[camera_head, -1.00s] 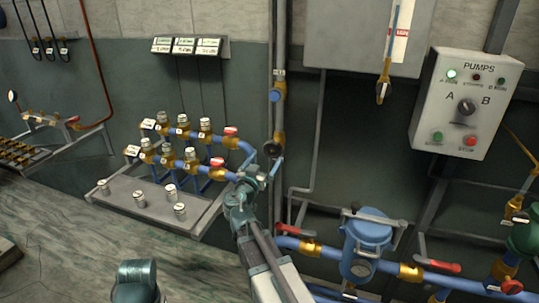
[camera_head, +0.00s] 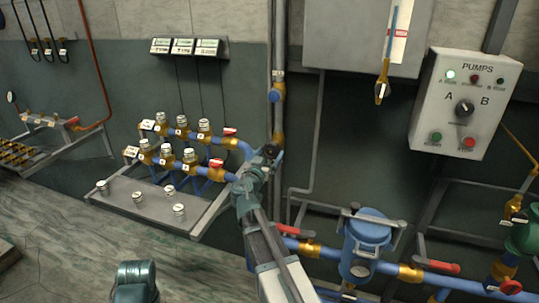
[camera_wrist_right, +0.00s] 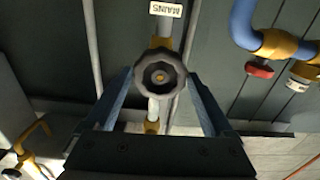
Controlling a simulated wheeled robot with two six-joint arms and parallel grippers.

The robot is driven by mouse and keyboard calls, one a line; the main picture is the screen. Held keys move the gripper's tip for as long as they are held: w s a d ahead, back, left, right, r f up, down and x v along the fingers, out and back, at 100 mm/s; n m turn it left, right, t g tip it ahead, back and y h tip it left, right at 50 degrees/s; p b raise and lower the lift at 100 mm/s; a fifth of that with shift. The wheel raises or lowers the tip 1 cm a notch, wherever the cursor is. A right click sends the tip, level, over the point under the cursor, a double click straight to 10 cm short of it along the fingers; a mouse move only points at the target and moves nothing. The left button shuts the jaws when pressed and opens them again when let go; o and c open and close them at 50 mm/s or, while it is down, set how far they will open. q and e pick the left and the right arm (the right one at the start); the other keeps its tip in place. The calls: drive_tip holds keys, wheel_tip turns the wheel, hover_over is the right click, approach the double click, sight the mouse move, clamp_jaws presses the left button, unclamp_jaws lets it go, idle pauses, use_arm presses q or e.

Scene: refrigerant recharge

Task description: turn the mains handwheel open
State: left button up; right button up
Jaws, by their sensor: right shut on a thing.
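The mains handwheel is a small dark lobed wheel (camera_wrist_right: 161,77) with a grey hub, in the middle of the right wrist view. In the head view the handwheel (camera_head: 270,151) is partly covered by my right gripper (camera_head: 263,163). My right gripper, also in the wrist view (camera_wrist_right: 160,85), has one finger on each side of the wheel and is shut on its rim.
A manifold of blue pipes with brass valves and red levers (camera_head: 230,132) stands close left of the wheel. A metal shelf with loose caps (camera_head: 150,207) is below it. A blue strainer (camera_head: 366,245) and a PUMPS box (camera_head: 466,104) are to the right.

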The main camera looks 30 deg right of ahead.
drive_tip(key=n, duration=0.4)
drive_tip(key=shift+s, duration=0.1)
drive_tip(key=shift+n, duration=0.4)
drive_tip(key=n, duration=0.4)
drive_tip(key=shift+a+n, duration=0.1)
drive_tip(key=shift+n, duration=0.3)
drive_tip(key=n, duration=0.4)
drive_tip(key=n, duration=0.5)
